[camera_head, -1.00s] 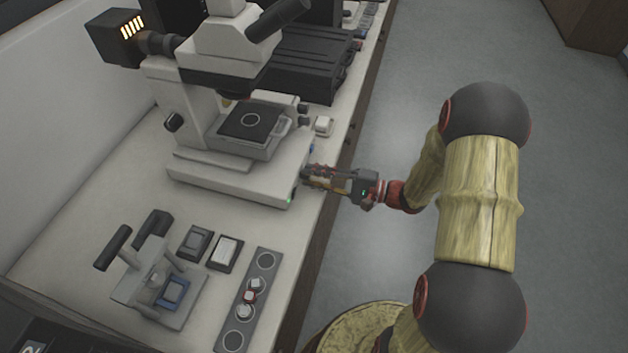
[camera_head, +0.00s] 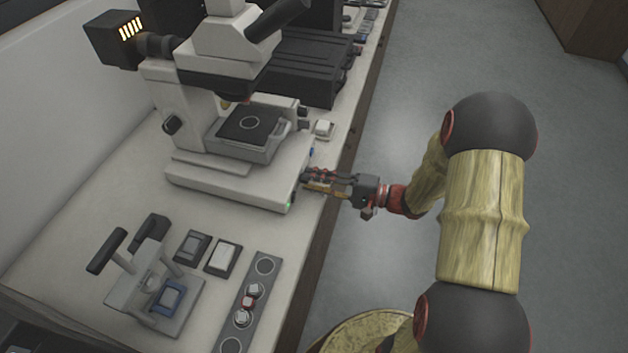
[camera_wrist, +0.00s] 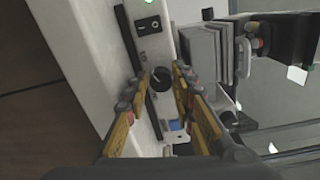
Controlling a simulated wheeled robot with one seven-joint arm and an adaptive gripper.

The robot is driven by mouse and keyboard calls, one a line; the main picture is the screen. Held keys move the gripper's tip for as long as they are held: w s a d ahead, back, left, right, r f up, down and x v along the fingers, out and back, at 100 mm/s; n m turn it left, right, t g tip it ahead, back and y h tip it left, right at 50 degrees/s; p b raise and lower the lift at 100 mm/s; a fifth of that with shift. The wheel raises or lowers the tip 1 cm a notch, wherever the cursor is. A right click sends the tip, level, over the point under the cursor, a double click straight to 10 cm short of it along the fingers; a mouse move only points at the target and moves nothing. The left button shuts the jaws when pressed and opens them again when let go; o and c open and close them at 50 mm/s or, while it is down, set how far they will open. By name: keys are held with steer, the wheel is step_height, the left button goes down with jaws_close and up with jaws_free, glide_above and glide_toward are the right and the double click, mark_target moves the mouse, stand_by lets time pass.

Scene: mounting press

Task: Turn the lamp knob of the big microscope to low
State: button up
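The big microscope (camera_head: 240,185) stands on the bench in the head view, its pale base facing my arm. In the wrist view its lamp knob (camera_wrist: 160,78) is a dark round dial with a light pointer mark, on the side of the base. My gripper (camera_head: 306,183) is level with that side, close to it. In the wrist view its two yellow-and-black fingers (camera_wrist: 160,88) are apart, with the knob between and just beyond their tips. I see no clear contact with the knob. In the head view the gripper hides the knob.
A rocker switch (camera_wrist: 149,25) and a green light (camera_wrist: 128,3) sit on the same side of the base. A small white object (camera_head: 323,129) lies at the bench edge. A hand press (camera_head: 160,290) and a grey strip (camera_head: 247,300) stand nearer. The floor beside the bench is clear.

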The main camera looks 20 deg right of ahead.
steer(key=o, duration=0.4)
steer(key=shift+c, duration=0.2)
